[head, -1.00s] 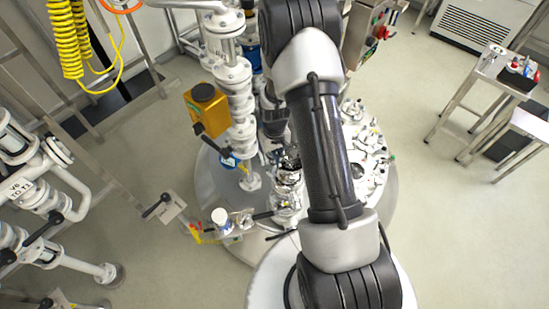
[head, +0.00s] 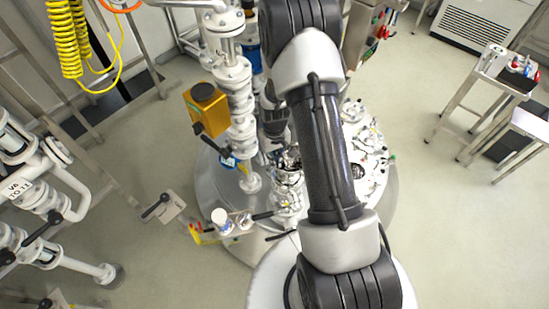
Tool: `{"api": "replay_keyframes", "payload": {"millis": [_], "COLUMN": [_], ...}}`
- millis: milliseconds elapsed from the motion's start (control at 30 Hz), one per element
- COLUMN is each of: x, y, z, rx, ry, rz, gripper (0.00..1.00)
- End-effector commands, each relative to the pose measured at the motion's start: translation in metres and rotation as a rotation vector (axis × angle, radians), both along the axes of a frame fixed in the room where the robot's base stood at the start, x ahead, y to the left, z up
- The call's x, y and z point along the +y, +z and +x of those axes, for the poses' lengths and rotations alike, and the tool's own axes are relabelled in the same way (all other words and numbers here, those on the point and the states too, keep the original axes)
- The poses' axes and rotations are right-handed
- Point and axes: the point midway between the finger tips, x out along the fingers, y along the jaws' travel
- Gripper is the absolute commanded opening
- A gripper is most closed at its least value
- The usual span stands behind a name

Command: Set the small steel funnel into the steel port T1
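My gripper (head: 286,158) points down over the round vessel top, partly hidden by my own arm. Its fingers are small and blend with shiny metal, so I cannot tell whether it is open or shut. A shiny steel fitting (head: 287,199) stands directly below it, among clamps and handles. I cannot read a T1 label, so I cannot tell whether this is the port. I cannot make out the small steel funnel clearly; it may be lost in the shiny metal at my gripper or behind my arm.
A white pipe column (head: 240,120) with a yellow box (head: 206,108) stands just left of my gripper. The round steel vessel lid (head: 212,180) carries several fittings on the right. A small side plate with a white-capped jar (head: 221,217) is at the lower left. Open floor lies right.

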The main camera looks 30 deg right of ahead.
Motion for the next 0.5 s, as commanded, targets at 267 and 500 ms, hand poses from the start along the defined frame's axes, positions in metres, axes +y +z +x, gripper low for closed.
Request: {"api": "replay_keyframes", "payload": {"millis": [267, 500], "x": [-0.0002, -0.0002], "y": [-0.0047, -0.0083], "z": [0.0005, 0.0005], "rx": [-0.001, -0.001], "ry": [0.0, 0.0], "rz": [0.0, 0.0], "gripper": [0.0, 0.0]}}
